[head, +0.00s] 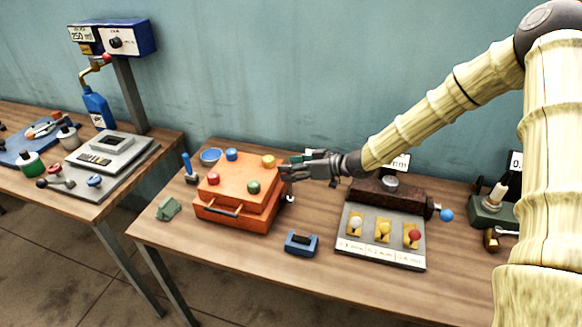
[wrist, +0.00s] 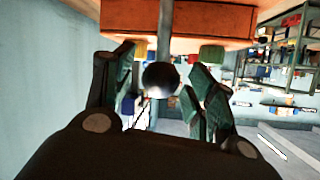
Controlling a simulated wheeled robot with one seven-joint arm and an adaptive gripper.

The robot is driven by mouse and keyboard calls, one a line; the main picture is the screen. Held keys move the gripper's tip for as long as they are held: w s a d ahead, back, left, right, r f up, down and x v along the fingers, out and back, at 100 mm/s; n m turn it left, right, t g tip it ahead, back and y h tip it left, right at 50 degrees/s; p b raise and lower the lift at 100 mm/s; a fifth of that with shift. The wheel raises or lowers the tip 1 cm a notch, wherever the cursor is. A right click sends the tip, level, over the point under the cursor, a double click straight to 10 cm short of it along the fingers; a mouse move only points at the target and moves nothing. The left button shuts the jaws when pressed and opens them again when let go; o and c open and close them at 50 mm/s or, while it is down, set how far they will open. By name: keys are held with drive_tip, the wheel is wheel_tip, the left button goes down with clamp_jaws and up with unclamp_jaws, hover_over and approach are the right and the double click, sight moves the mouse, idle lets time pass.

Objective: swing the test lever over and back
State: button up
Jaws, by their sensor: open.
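My gripper (head: 287,172) is open beside the right side of the orange box (head: 232,217), with its fingers pointing left. In the wrist view the open fingers (wrist: 161,88) stand on either side of a dark, shiny ball (wrist: 160,78). I cannot tell whether the fingers touch the ball. In the head view the ball is hard to make out behind the fingers. No label marks which lever is the test lever.
A dark brown block has a side lever with a blue ball (head: 446,215). A grey panel (head: 380,252) with three knobs stands before it. A blue block (head: 301,243) lies at the front edge, a green lump (head: 169,209) at left. A blue-topped stick (head: 187,164) stands left of the box.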

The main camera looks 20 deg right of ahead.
drive_tip(key=shift+w+a+f, duration=0.1)
drive_tip(key=shift+w+a, duration=0.1)
drive_tip(key=shift+a, duration=0.05)
clamp_jaws()
